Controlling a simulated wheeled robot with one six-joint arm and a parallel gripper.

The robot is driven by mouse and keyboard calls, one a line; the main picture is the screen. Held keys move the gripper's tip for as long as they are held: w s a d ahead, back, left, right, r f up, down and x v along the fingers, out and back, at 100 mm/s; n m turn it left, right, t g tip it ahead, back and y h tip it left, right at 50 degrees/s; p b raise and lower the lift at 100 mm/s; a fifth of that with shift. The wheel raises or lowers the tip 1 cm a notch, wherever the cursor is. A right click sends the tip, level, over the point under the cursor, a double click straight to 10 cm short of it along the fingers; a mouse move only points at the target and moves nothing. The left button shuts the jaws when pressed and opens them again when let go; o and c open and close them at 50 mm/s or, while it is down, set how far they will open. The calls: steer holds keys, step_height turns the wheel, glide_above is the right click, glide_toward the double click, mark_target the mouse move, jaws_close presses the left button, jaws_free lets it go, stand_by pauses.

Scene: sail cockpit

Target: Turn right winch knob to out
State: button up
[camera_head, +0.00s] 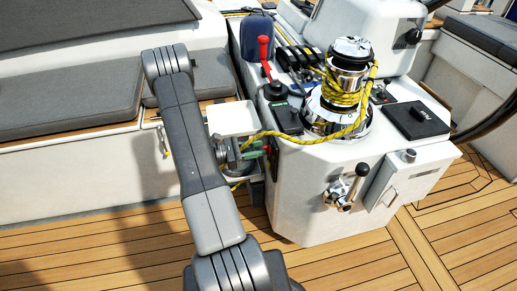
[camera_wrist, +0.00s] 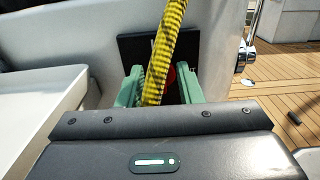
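A black panel (camera_wrist: 190,48) is on the white console side in the wrist view. A small red part (camera_wrist: 171,76), possibly the winch knob, shows in front of it, mostly hidden by the yellow rope (camera_wrist: 165,45). My gripper (camera_wrist: 160,80) has its green fingers apart, one on each side of the red part. I cannot tell whether they touch it. In the head view my gripper (camera_head: 262,149) is at the left side of the console (camera_head: 320,185). The knob's pointer and markings are hidden.
The yellow rope runs across my gripper to the chrome winch (camera_head: 345,88) on the console. A red-handled lever (camera_head: 264,48) stands above my gripper. A chrome handle with a black ball (camera_head: 347,187) sticks out in front. Grey cushions (camera_head: 70,98) lie left.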

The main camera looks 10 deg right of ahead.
steer(key=shift+d, duration=0.55)
jaws_close()
